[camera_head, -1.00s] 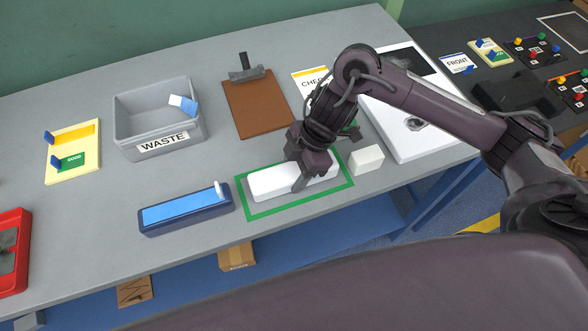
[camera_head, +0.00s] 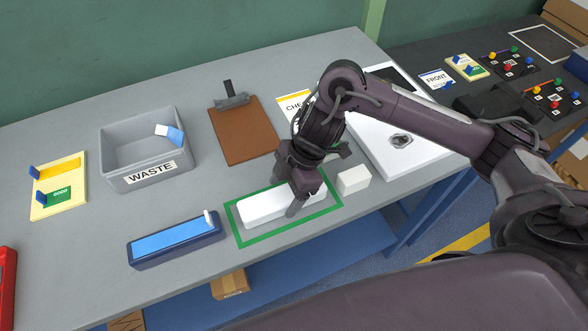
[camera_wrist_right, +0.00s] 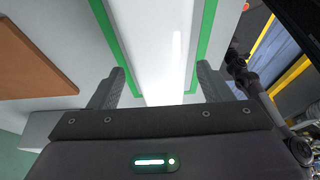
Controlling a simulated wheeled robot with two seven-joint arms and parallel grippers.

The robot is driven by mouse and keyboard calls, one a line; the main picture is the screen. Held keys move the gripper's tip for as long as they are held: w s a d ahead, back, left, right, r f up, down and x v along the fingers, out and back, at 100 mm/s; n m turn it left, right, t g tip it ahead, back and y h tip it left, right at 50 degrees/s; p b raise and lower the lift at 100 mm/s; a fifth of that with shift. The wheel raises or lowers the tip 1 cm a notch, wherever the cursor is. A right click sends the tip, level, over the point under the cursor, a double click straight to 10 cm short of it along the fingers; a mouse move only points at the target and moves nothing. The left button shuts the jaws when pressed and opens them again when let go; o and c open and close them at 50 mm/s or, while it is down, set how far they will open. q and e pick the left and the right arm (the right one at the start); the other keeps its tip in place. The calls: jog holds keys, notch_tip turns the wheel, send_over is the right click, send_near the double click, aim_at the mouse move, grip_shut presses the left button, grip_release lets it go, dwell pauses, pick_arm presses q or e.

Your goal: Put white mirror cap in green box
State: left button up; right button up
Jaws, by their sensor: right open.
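The white mirror cap (camera_head: 258,207), a long smooth white piece, lies inside the green rectangular outline (camera_head: 237,229) on the grey table. It runs through the right wrist view (camera_wrist_right: 166,40) between green edge lines. My right gripper (camera_head: 288,196) is over the cap's right part, pointing down, with its fingers apart. In the right wrist view the two fingers (camera_wrist_right: 162,82) stand on either side of the cap, with gaps between them and its sides. Part of the cap's right end is hidden behind the gripper. My left gripper is not in view.
A small white block (camera_head: 353,180) sits just right of the outline. A blue-topped tray (camera_head: 175,243) is to its left. A grey WASTE bin (camera_head: 146,176), a brown clipboard (camera_head: 241,135) and a white panel (camera_head: 425,150) stand behind. The table's front edge is close.

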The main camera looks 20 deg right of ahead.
jog(key=p+v, duration=0.1)
jog(key=v, duration=0.9)
jog(key=shift+d+r, duration=0.2)
